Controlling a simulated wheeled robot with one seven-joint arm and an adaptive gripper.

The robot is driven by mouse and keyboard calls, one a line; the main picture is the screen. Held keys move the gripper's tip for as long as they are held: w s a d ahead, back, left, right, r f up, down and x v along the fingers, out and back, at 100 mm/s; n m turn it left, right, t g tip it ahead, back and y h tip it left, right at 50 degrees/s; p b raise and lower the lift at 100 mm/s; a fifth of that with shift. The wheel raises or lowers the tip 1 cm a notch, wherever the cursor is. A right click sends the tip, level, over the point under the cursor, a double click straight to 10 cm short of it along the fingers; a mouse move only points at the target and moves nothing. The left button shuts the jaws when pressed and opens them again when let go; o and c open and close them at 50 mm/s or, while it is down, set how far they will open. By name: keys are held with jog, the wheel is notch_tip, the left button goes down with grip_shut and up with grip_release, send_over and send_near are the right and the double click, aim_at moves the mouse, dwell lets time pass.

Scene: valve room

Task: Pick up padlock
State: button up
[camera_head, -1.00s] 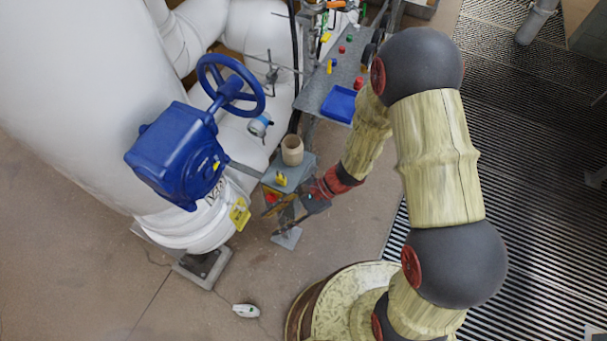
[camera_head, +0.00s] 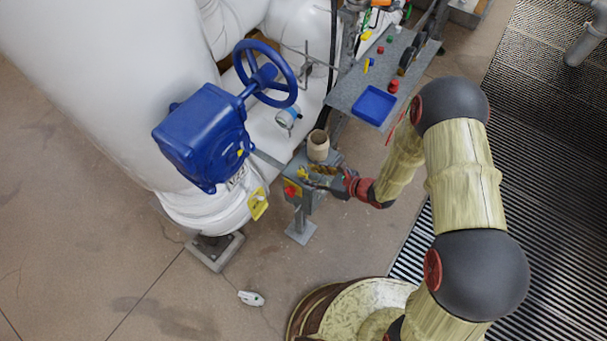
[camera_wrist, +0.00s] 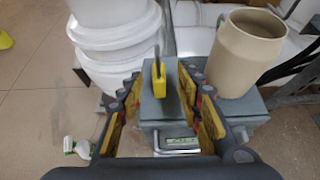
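The padlock (camera_wrist: 159,82) has a yellow body and a dark shackle and stands upright on top of a grey box (camera_wrist: 174,105). In the head view the padlock (camera_head: 302,173) is a small yellow spot at the box's left part, partly hidden by my gripper. My gripper (camera_head: 312,177) is level with the box top, reaching in from the right. In the wrist view my gripper (camera_wrist: 159,88) is open, with the padlock between and slightly beyond its fingertips. A gap shows on both sides, so no grip is seen.
A beige cup (camera_head: 318,146) stands on the box behind the padlock, close to my right finger in the wrist view. A blue valve (camera_head: 205,135) and white pipes are at left. A shelf with a blue tray (camera_head: 374,104) is behind. A white-green bottle (camera_head: 251,298) lies on the floor.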

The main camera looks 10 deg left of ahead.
aim_at(307, 174)
jog(key=b+x, duration=0.1)
jog(key=x, duration=0.3)
jog(key=shift+s+f, duration=0.1)
jog(key=shift+f, duration=0.15)
jog(key=shift+c, duration=1.2)
grip_shut()
